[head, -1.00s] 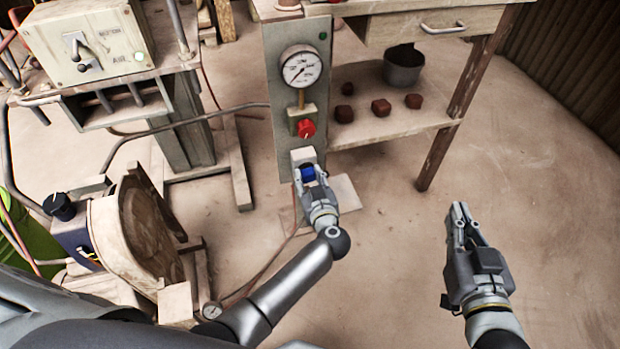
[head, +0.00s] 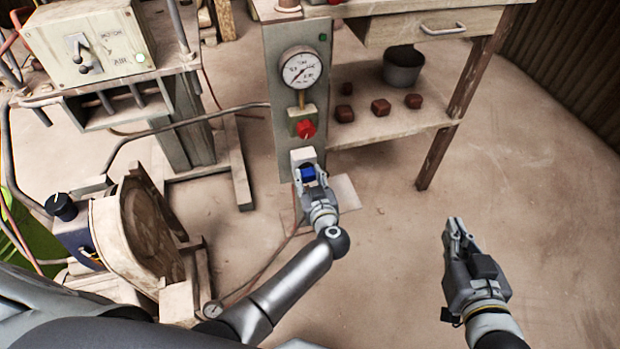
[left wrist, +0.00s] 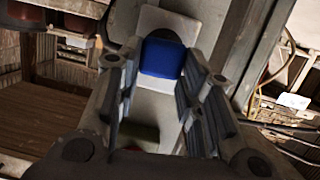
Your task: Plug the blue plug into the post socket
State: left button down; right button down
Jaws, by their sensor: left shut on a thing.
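The grey-green post (head: 287,140) carries a white socket block (head: 303,155) low on its front. The blue plug (head: 308,174) is right at the block, and my left gripper (head: 309,178) is shut on it. In the left wrist view the blue plug (left wrist: 162,58) lies between the fingers, in front of a dark round part of the white socket block (left wrist: 160,20). How far it sits in the socket is hidden. My right gripper (head: 455,226) hangs over bare floor at the right, holding nothing visible; its finger gap is unclear.
Above the socket the post has a red knob (head: 305,128) and a pressure gauge (head: 301,68). A wooden bench (head: 400,130) with brown blocks and a grey bucket (head: 403,68) stands behind right. A machine with a round drum (head: 140,235) is at left. Floor at right is clear.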

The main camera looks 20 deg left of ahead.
jog(key=shift+s+f, duration=0.1)
jog(key=shift+f, duration=0.05)
pick_arm(q)
jog(key=shift+w+a, duration=0.25)
jog(key=shift+w, duration=0.1)
pick_arm(e)
jog(key=shift+s+d+f, duration=0.1)
jog(key=shift+f, duration=0.05)
dwell(0.4)
jog(key=shift+f, duration=0.1)
dwell(0.3)
